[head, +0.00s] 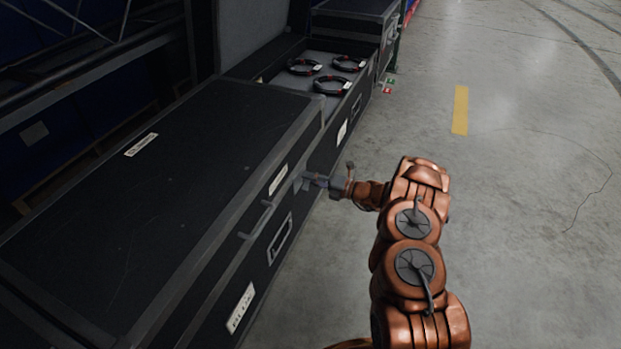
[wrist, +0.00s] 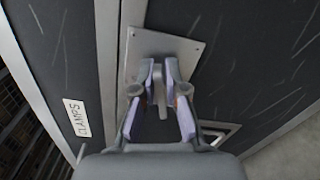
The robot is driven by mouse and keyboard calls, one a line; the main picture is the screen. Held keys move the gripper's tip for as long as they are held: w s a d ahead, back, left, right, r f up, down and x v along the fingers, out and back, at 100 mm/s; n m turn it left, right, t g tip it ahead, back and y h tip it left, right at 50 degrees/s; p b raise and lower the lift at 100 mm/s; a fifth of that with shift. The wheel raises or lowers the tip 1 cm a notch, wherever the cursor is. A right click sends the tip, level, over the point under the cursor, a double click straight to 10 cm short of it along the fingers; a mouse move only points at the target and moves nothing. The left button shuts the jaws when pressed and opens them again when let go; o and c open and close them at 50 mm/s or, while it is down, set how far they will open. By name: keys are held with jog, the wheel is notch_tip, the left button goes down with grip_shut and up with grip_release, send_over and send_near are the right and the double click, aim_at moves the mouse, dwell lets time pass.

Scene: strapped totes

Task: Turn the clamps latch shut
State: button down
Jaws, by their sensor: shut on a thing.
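The black case in front has its lid (head: 150,190) down. The latch (wrist: 163,48) is a grey metal plate with a narrow lever (wrist: 158,88). In the wrist view the lever points down the picture, between my fingers. My gripper (wrist: 161,76) is shut on this lever, its fingertips on either side. In the head view my gripper (head: 313,182) reaches the case's front side from the right, and my fingers hide most of the latch.
A second catch (head: 246,236) and a recessed handle (head: 280,239) are along the same case side. Behind, an open case (head: 356,103) holds several black cable coils (head: 304,66). Another closed case (head: 352,20) stands beyond it. The concrete floor (head: 530,200) to the right is clear.

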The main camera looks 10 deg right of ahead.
jog(key=shift+s+f+m, duration=0.1)
jog(key=shift+f+m, duration=0.1)
jog(key=shift+m, duration=0.5)
jog(key=shift+f+m, duration=0.15)
jog(key=shift+m, duration=0.55)
jog(key=shift+a, duration=0.1)
jog(key=c, duration=1.3)
grip_release()
jog(key=shift+r, duration=0.1)
jog(key=shift+d, duration=0.25)
jog(key=v, duration=1.1)
jog(key=shift+s+d, duration=0.25)
